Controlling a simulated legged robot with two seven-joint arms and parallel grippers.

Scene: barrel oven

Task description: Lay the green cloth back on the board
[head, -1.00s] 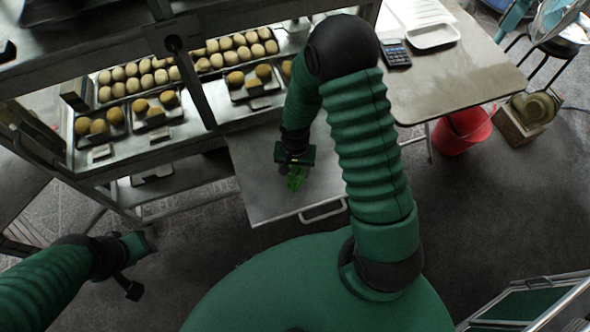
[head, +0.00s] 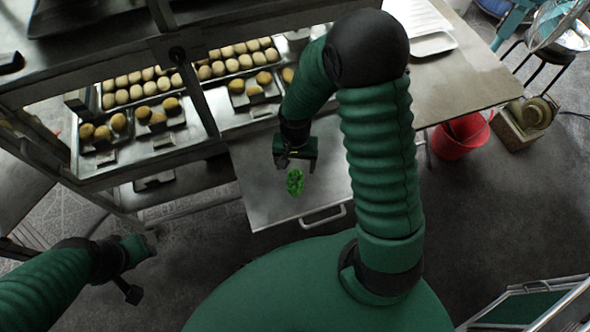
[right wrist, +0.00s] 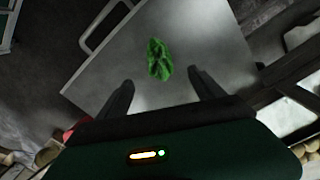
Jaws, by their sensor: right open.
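The green cloth (head: 295,182) lies crumpled on the grey board (head: 262,200), near the board's handle side. In the right wrist view the cloth (right wrist: 159,59) lies on the pale board surface (right wrist: 205,35), beyond the fingertips. My right gripper (head: 296,164) is open and empty, just behind the cloth and apart from it. In the right wrist view its two fingers (right wrist: 160,84) are spread wide with nothing between them. My left gripper (head: 136,270) is at the lower left, away from the board; its jaws are too unclear to read.
A metal rack with trays of round buns (head: 150,85) stands behind the board. A table with a white tray (head: 433,44) is at the right, with a red bucket (head: 460,136) beside it. The board's front handle (head: 322,217) sticks out over open floor.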

